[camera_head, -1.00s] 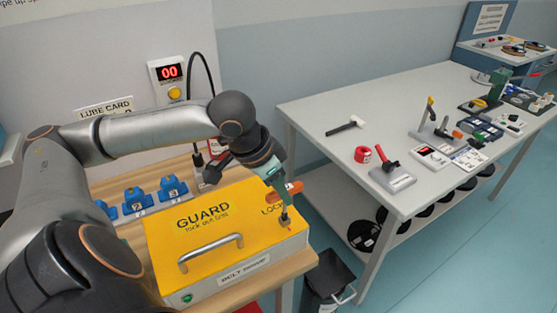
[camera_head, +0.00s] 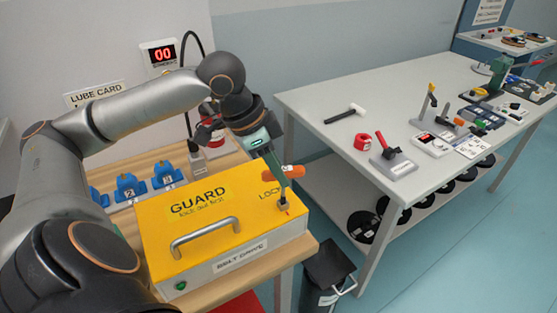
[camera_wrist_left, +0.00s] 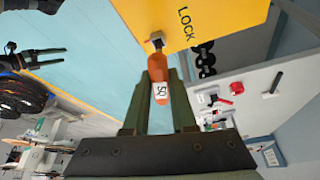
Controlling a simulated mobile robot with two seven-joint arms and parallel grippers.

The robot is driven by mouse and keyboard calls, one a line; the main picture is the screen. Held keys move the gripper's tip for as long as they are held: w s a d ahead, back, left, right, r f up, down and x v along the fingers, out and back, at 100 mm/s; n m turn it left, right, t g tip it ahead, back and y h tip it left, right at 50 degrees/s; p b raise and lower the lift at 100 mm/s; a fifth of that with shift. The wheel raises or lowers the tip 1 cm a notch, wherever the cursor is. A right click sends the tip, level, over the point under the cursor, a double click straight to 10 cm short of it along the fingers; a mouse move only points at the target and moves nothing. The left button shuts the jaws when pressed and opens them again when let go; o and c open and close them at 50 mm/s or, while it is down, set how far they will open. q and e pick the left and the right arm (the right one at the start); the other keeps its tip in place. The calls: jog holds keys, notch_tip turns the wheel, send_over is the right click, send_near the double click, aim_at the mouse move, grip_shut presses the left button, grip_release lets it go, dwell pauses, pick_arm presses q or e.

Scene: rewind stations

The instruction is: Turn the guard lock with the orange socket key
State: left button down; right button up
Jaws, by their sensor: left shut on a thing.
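The orange socket key (camera_head: 293,171) stands over the lock corner of the yellow guard (camera_head: 160,225). My left gripper (camera_head: 281,178) is shut on its orange handle. In the left wrist view the handle (camera_wrist_left: 159,72) sits between my left fingers (camera_wrist_left: 159,88), with a white tag on it. The key's dark socket end meets the guard lock (camera_head: 284,210) beside the "LOCK" print; the socket hides most of the lock, so I cannot tell how deeply it is seated. My right gripper (camera_wrist_left: 62,57) shows small in the left wrist view, its dark fingers apart and empty.
The guard has a metal handle (camera_head: 205,236) and a green button in front. Blue numbered holders (camera_head: 130,187) stand behind it. A grey bench (camera_head: 310,100) with tools is at the right, and a black bin (camera_head: 328,272) stands below. The floor between is clear.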

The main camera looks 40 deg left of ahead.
pick_arm(q)
jog(key=shift+w+f+m+h+b, duration=0.1)
jog(key=shift+m+h+b, duration=0.2)
jog(key=shift+m+b, duration=0.55)
jog(key=shift+r+m+g+p, duration=0.2)
jog(key=shift+m+g+p, duration=0.1)
jog(key=shift+m+p, duration=0.15)
jog(key=shift+a+m+g+h+p, duration=0.1)
jog(key=shift+m+g+h+p, duration=0.3)
jog(key=shift+m+p, duration=0.95)
jog(key=shift+w+m+g+p, duration=0.15)
jog(key=shift+m+g+p, duration=0.7)
jog(key=shift+p, duration=1.85)
jog(key=shift+a+m+t+p, duration=0.1)
jog(key=shift+m+t+p, duration=0.15)
jog(key=shift+m+p, duration=0.35)
jog(key=shift+f, duration=0.1)
jog(key=shift+r, duration=3)
